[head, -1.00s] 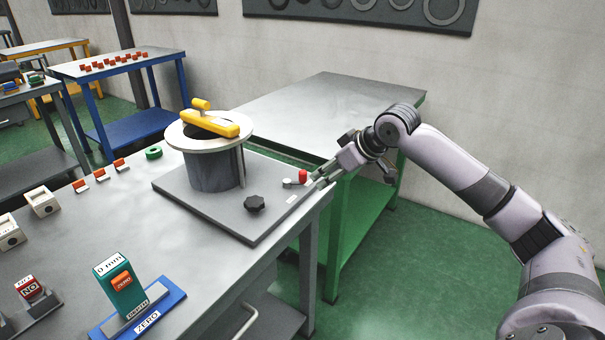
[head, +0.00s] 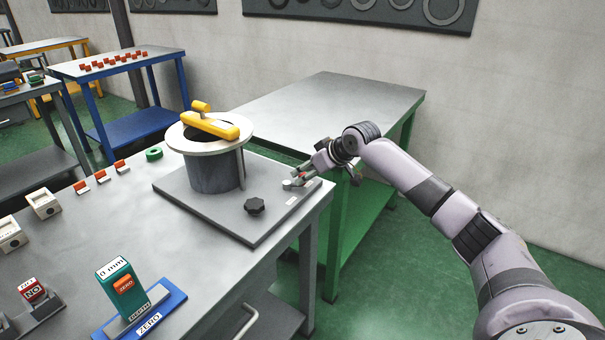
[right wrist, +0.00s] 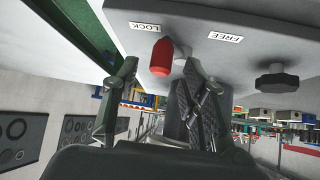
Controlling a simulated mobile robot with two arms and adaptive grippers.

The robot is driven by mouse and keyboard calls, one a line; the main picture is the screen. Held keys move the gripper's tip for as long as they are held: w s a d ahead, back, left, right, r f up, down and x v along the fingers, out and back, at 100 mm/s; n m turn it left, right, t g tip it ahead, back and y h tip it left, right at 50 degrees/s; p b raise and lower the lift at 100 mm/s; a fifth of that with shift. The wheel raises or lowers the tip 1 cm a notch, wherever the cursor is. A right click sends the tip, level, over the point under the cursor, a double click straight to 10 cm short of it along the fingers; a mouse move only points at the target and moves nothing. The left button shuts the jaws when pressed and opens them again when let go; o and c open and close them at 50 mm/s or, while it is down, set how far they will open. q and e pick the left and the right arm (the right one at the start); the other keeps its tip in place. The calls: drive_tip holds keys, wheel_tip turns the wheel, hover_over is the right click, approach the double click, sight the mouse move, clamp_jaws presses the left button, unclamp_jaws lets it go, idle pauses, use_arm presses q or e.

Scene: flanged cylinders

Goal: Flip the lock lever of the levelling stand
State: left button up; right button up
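The levelling stand's grey plate (head: 215,208) lies on the near bench and carries the dark flanged cylinder (head: 214,172). The lock lever (head: 290,183) is at the plate's right corner. Its red knob (right wrist: 160,57) shows in the right wrist view, nearer the LOCK label (right wrist: 145,27) than the FREE label (right wrist: 224,37). My right gripper (head: 301,177) is at the lever. In the right wrist view its open fingers (right wrist: 160,70) stand either side of the knob; I cannot tell whether either touches. In the head view the fingers partly hide the knob. My left gripper is out of view.
A black knob (head: 254,206) stands on the plate near the lever. A yellow handled bar (head: 209,125) lies across the cylinder's flange (head: 180,140). A teal depth gauge (head: 123,290) stands at the front. A green-framed table (head: 335,105) behind has a bare top.

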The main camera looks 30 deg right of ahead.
drive_tip(key=shift+x, duration=1.4)
